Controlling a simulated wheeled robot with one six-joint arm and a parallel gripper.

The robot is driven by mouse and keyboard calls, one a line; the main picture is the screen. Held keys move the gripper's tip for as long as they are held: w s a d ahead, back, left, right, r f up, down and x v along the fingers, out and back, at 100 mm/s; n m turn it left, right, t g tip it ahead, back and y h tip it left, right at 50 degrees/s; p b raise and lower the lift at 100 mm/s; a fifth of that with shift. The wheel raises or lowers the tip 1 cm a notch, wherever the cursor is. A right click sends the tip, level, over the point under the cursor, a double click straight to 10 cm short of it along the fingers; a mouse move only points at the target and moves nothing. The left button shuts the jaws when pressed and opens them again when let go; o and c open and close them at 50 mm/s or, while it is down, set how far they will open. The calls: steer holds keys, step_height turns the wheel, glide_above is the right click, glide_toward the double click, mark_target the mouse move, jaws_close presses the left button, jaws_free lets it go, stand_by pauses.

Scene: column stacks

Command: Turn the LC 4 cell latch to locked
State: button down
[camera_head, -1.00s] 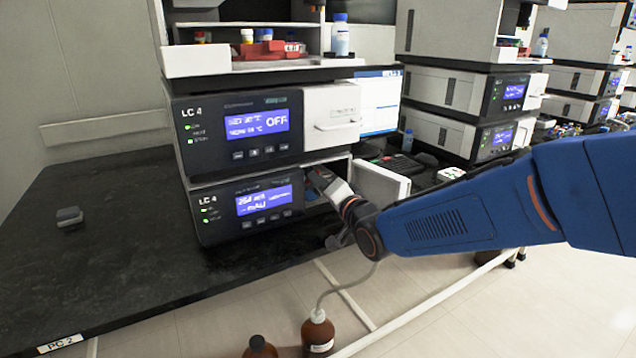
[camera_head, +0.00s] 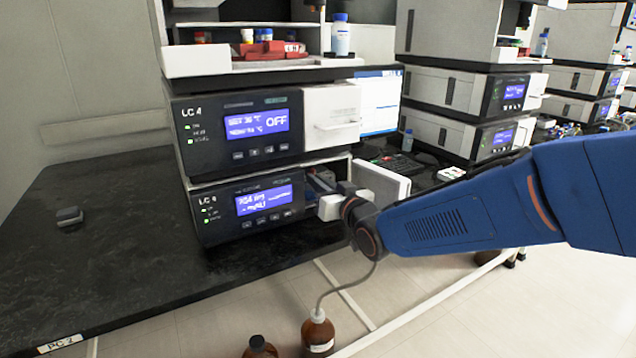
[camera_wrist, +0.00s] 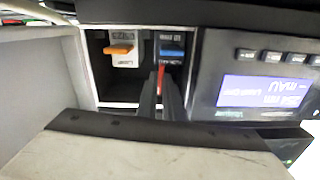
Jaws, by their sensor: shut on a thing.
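The lower LC 4 module (camera_head: 250,208) has an open bay at its right front. My gripper reaches into this bay, and its fingers (camera_wrist: 161,98) are shut on a thin red lever (camera_wrist: 161,74) below a blue-labelled block (camera_wrist: 172,47) in the wrist view. I take this lever to be the cell latch; its label is too small to read. The fingers hide much of the lever, so its exact angle is unclear. An orange lever (camera_wrist: 118,50) on a white part sits beside it, apart from the fingers. In the head view my gripper (camera_head: 322,182) hides the bay's inside.
An open white door panel (camera_head: 385,187) stands just right of the bay. The upper LC 4 module (camera_head: 240,130) sits directly above. Brown bottles (camera_head: 318,333) stand below the bench front. The black bench top (camera_head: 100,240) is mostly clear at left.

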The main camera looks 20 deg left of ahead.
steer(key=shift+n, duration=0.6)
steer(key=shift+f, duration=0.1)
steer(key=c, duration=1.9)
jaws_free()
steer(key=shift+d, duration=0.1)
steer(key=v, duration=1.7)
steer(key=shift+d, duration=0.25)
